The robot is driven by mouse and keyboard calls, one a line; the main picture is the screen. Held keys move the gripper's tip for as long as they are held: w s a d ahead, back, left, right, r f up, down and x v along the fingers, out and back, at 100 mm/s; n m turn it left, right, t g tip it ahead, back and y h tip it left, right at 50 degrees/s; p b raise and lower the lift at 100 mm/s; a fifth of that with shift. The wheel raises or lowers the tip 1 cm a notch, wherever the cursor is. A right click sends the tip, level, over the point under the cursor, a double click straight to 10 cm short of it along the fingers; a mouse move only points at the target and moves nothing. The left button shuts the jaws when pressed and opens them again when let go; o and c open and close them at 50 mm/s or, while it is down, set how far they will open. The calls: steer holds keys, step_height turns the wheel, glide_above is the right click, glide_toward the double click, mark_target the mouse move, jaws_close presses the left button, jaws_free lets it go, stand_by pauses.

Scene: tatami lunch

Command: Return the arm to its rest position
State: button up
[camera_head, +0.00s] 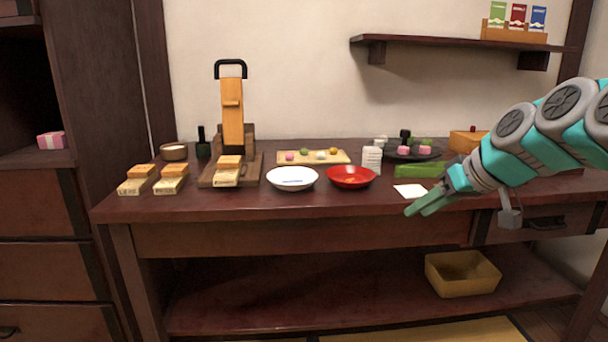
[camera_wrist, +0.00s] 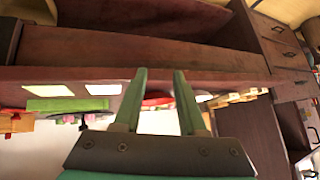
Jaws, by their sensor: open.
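My arm is teal and grey and reaches in from the right in the head view. My gripper (camera_head: 428,204) is in front of the right part of the table, near its front edge, pointing left and down. In the wrist view my gripper (camera_wrist: 160,85) shows two green fingers set apart with nothing between them that they hold. A white card (camera_head: 410,190) and a green block (camera_head: 419,170) lie on the table just behind the gripper.
The dark table (camera_head: 240,204) holds a white bowl (camera_head: 292,178), a red bowl (camera_head: 351,176), a wooden press (camera_head: 232,125) and a board of sweets (camera_head: 332,157). A yellow bin (camera_head: 462,272) stands on the lower shelf. A wall shelf (camera_head: 450,42) hangs above. A drawer cabinet (camera_head: 45,220) stands left.

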steer(key=s+a+f+g+h+p, duration=0.1)
steer(key=s+a+f+g+p, duration=0.15)
steer(key=s+a+f, duration=0.35)
steer(key=s+a+f+g+h+p, duration=0.1)
steer(key=s+a+f+g, duration=0.25)
steer(key=s, duration=0.55)
steer(key=s+d+f+m+g+h+p, duration=0.1)
steer(key=s+f, duration=0.3)
steer(key=s, duration=0.5)
steer(key=s+d+f+m+g+h+p, duration=0.1)
steer(key=s+f+m+g, duration=0.1)
steer(key=s+f, duration=0.3)
steer(key=s, duration=0.4)
steer(key=shift+h, duration=0.3)
